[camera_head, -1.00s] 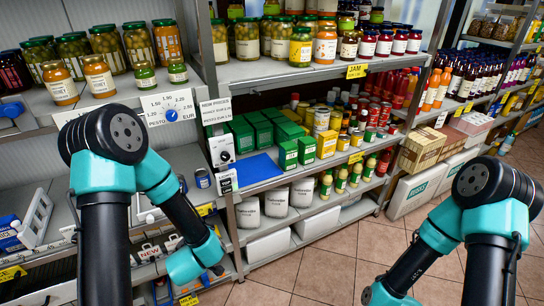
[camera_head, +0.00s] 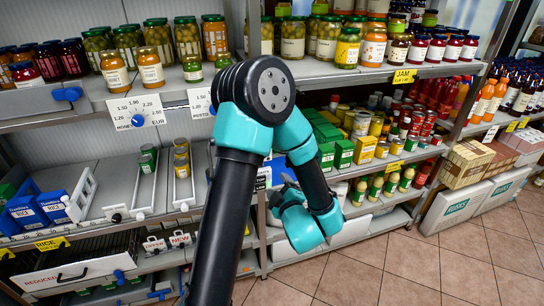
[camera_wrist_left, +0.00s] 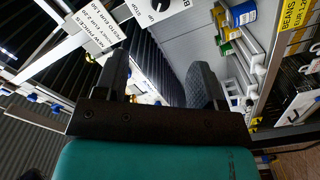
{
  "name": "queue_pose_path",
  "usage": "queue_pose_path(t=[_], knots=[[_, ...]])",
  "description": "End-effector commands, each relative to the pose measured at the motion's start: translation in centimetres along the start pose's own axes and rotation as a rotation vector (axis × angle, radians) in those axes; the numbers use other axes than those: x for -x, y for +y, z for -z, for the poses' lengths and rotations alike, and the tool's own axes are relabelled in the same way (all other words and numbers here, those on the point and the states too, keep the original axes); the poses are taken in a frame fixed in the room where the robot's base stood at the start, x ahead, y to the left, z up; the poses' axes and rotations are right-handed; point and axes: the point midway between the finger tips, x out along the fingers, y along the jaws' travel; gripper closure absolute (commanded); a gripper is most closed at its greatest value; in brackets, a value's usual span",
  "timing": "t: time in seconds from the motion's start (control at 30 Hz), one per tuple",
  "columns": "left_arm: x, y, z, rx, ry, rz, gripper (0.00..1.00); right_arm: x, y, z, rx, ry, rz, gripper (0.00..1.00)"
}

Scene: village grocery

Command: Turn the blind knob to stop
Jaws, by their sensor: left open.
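The white box with the blind knob (camera_wrist_left: 158,6) shows at the top edge of the left wrist view, cut off by the frame. Its dark knob is partly visible beside the printed word UP; I cannot read where it points. My left gripper (camera_wrist_left: 158,85) is open and empty in the wrist view, with its two dark fingers apart and the knob beyond them, not touched. In the head view my left arm hides the knob box, and the left fingertips (camera_head: 283,190) are hard to make out near the shelf post. My right gripper is not in view.
A white price notice (camera_wrist_left: 91,25) hangs beside the knob box. Shelves of jars (camera_head: 180,40) and boxes stand around my left arm. A dial with a blue knob (camera_head: 137,120) hangs on the left shelf edge. The tiled floor (camera_head: 400,270) at right is clear.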

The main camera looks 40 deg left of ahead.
Motion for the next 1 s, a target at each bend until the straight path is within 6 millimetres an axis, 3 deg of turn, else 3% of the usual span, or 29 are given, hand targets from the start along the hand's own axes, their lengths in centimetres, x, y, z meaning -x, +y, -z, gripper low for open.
queue_pose_path(t=[0.17,0.37,1.0], knots=[[-0.2,0.0,-0.1,-0.001,-0.002,0.0,0.37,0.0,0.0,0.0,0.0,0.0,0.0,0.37],[-1.8,-0.1,0.0,0.0,0.0,0.002,0.37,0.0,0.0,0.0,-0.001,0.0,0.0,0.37],[-12.4,-0.1,0.0,-0.001,0.0,0.002,0.37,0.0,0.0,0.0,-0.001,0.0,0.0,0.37]])
